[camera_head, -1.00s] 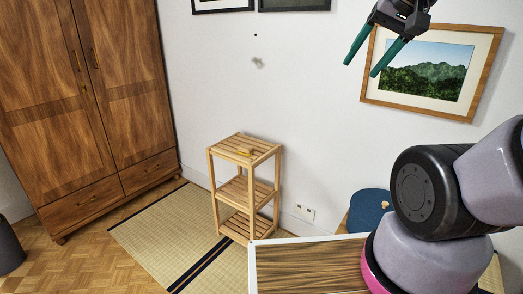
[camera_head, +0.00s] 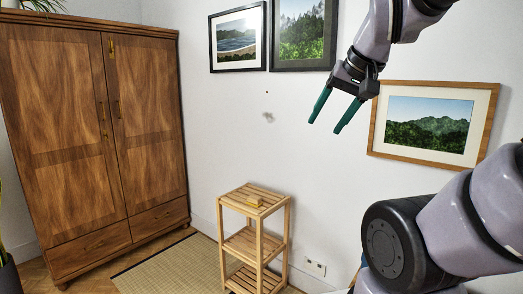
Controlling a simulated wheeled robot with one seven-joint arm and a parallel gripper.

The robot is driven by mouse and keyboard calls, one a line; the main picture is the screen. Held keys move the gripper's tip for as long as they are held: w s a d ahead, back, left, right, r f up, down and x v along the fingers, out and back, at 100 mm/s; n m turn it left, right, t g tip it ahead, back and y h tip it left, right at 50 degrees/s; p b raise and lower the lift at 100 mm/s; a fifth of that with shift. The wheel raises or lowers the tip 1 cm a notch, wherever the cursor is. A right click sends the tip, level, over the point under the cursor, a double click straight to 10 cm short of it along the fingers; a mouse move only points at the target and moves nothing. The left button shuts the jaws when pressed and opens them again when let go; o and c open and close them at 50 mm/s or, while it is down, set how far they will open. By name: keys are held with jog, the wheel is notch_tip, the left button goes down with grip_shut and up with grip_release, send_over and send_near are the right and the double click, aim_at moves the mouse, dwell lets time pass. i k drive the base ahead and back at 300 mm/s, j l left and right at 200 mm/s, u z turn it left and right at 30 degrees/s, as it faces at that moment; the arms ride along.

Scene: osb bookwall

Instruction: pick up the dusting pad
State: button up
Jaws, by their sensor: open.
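A small yellowish block-like thing, which looks like the dusting pad (camera_head: 254,201), lies on the top shelf of a slatted wooden stand (camera_head: 244,213). It is too small to make out in detail. My gripper (camera_head: 329,120) is open and empty. Its two green fingers point down and to the left, well above the stand and to its right in the picture, apart from the pad. Nothing hides the pad.
A wooden wardrobe (camera_head: 85,150) stands at left, with a woven mat (camera_head: 170,268) on the floor before it. Framed pictures hang on the white wall, one (camera_head: 432,124) just right of my gripper. The wall bears a grey smudge (camera_head: 268,117). A socket (camera_head: 315,267) sits low.

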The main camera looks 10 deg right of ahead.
aim_at(256, 202)
jog(key=i+j+z, duration=0.25)
jog(key=i+j, duration=0.25)
jog(key=i+j+z, duration=0.25)
jog(key=i+j, duration=0.15)
jog(key=j, duration=0.2)
jog(key=i+j+z, duration=0.15)
jog(key=j, duration=0.2)
jog(key=i+j+z, duration=0.1)
jog(key=i+j, duration=0.15)
jog(key=i+j+z, duration=0.15)
jog(key=j, duration=0.3)
jog(key=i+j+z, duration=0.1)
jog(key=j, duration=0.3)
jog(key=i, duration=0.05)
